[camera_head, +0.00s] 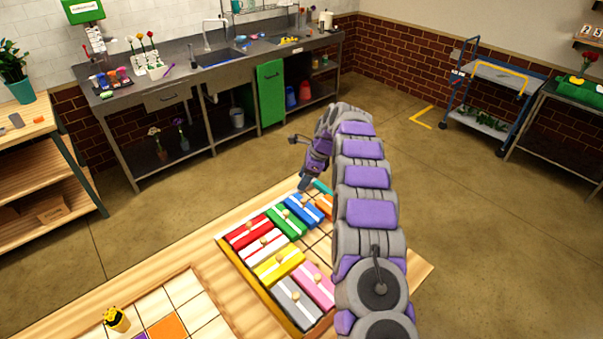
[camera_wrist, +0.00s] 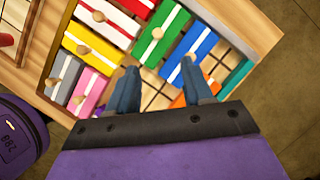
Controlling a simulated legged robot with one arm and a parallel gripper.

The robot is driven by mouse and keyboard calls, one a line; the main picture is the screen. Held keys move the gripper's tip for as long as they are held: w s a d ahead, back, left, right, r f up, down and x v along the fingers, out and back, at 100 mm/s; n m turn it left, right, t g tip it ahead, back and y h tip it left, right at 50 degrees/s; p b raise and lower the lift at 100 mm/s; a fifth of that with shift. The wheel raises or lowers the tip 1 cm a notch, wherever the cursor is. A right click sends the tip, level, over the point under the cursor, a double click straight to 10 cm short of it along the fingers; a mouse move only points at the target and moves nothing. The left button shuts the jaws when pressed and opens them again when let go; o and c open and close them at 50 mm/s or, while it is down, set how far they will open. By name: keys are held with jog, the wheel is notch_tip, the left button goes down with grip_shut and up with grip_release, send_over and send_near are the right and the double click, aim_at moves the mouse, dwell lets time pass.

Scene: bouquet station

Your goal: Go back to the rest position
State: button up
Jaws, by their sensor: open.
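My gripper (camera_wrist: 162,92) shows in the wrist view with its two blue-grey fingers apart and nothing between them. It is over the wooden tray of coloured blocks with knobs. In the head view my purple and grey arm arches over the tray and its end hangs near the tray's far edge; the fingers (camera_head: 305,184) are small there. The blocks are red (camera_head: 249,231), white (camera_head: 264,246), green (camera_head: 287,222), blue (camera_head: 302,211), yellow (camera_head: 279,264), pink (camera_head: 315,286), grey (camera_head: 296,303) and orange (camera_head: 325,205). My arm hides part of the tray's right side.
A tiled board with a small yellow-black figure (camera_head: 116,319) lies at lower left. A sink counter (camera_head: 200,70) lines the back wall. A shelf table stands left, a blue cart (camera_head: 491,95) and another table right. Open floor (camera_head: 490,220) lies to the right.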

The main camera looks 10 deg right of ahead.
jog(key=s+a+r+n+b, duration=0.1)
jog(key=s+r+n, duration=0.25)
jog(key=s, duration=0.45)
jog(key=s+a+r+n+g+h+b, duration=0.1)
jog(key=s+r+n+b, duration=0.2)
jog(key=s, duration=0.5)
jog(key=s+a+r+n, duration=0.1)
jog(key=s+r+n, duration=0.35)
jog(key=s, duration=0.35)
jog(key=s+d+f+n+h+b, duration=0.1)
jog(key=s+d+n, duration=0.1)
jog(key=s, duration=0.9)
jog(key=s+d+f+n+g+h+b, duration=0.1)
jog(key=s+n, duration=0.3)
jog(key=s, duration=0.7)
jog(key=s+d+f+n+h+b, duration=0.1)
jog(key=s+d+f+n+b, duration=0.1)
jog(key=s, duration=0.9)
jog(key=shift+d+f+n+g, duration=0.3)
jog(key=shift+d+f+n, duration=0.2)
jog(key=shift+d+n, duration=0.1)
